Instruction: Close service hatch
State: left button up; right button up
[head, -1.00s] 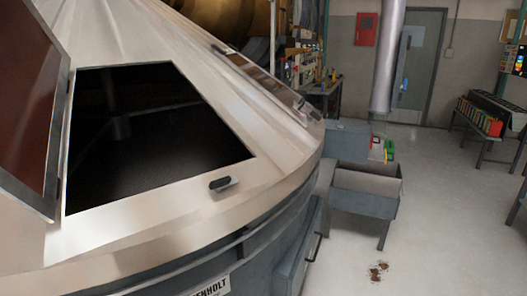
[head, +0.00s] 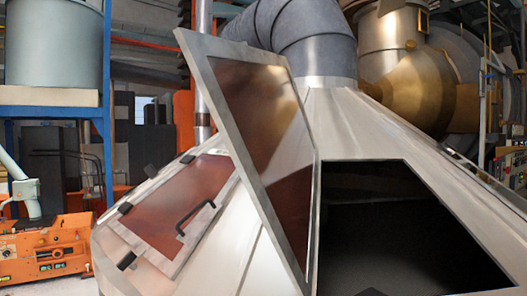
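The service hatch (head: 263,130) is a grey-framed panel with a reddish-brown see-through pane. It stands swung open, tilted up along the left edge of a dark trapezoid opening (head: 395,235) in the conical metal cover (head: 360,130). A second hatch (head: 180,205) of the same reddish pane, with a black handle, lies flat on the cover to the left. Neither of my grippers shows in the head view. A small dark piece shows at the bottom edge below the opening and I cannot tell what it is.
A large grey duct (head: 305,35) rises from the top of the cover. A brass-coloured vessel (head: 420,85) stands behind at the right. An orange machine (head: 45,250) and a blue rack (head: 107,100) stand at the left.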

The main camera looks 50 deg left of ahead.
aim_at(259, 87)
jog(key=k+j, duration=0.1)
jog(key=j, duration=0.35)
jog(key=k+j+u, duration=0.1)
jog(key=j, duration=1.05)
jog(key=i+j+u, duration=0.1)
jog(key=j, duration=0.6)
jog(key=k+j, duration=0.1)
jog(key=k, duration=0.35)
jog(key=k+j, duration=0.1)
jog(key=k, duration=0.4)
jog(key=i, duration=1)
